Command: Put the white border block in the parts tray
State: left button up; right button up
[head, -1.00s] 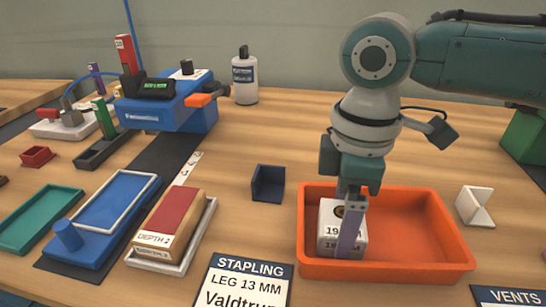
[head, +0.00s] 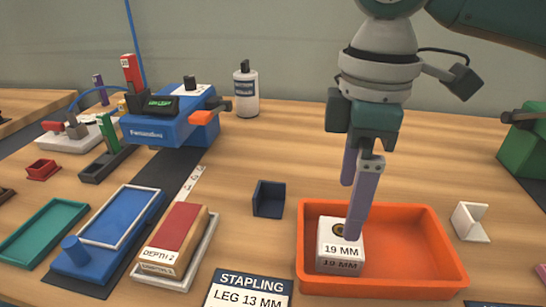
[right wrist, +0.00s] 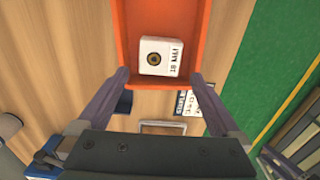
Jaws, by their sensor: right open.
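A white block (head: 341,242) marked 19 MM, with a dark round mark on top, sits inside the orange tray (head: 440,275), at its left end on the floor. In the right wrist view the white block (right wrist: 160,57) also lies in the orange tray (right wrist: 125,40), apart from both fingers. My right gripper (head: 352,212) is above the block, its fingers spread and empty. The wrist view shows the same gripper (right wrist: 160,76) wide open. The near finger covers a little of the block in the head view. My left gripper is not in view.
A white angled piece (head: 470,222) stands right of the tray, and a dark blue angled piece (head: 268,199) left of it. A red-topped block (head: 178,232) and blue fixture (head: 110,235) are further left. Bare table lies behind the tray.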

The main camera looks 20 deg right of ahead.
jog(key=s+a+f+y, duration=0.1)
jog(key=s+a, duration=0.1)
jog(key=a, duration=0.1)
jog(key=s+a+f+m+t+y, duration=0.1)
jog(key=s+a, duration=0.1)
jog(key=a, duration=0.1)
jog(key=s+a, duration=0.3)
jog(key=shift+a+f+m+t+y, duration=0.3)
jog(key=shift+a+f+y, duration=0.05)
jog(key=shift+f+y, duration=0.05)
jog(key=s+m, duration=0.1)
jog(key=s+m+t, duration=0.1)
jog(key=s+f+m, duration=0.1)
jog(key=shift+s+d+m, duration=0.3)
jog(key=shift+s+d, duration=0.05)
jog(key=shift+s, duration=0.05)
jog(key=s+d+m+h, duration=0.1)
jog(key=s+d, duration=0.1)
jog(key=s+d+m, duration=0.2)
jog(key=d, duration=0.1)
jog(key=s+d+m+t+h, duration=0.1)
jog(key=s+d, duration=0.1)
jog(key=shift+d+f+m+h, duration=0.15)
jog(key=shift+f+m+h, duration=0.15)
jog(key=shift+m, duration=0.1)
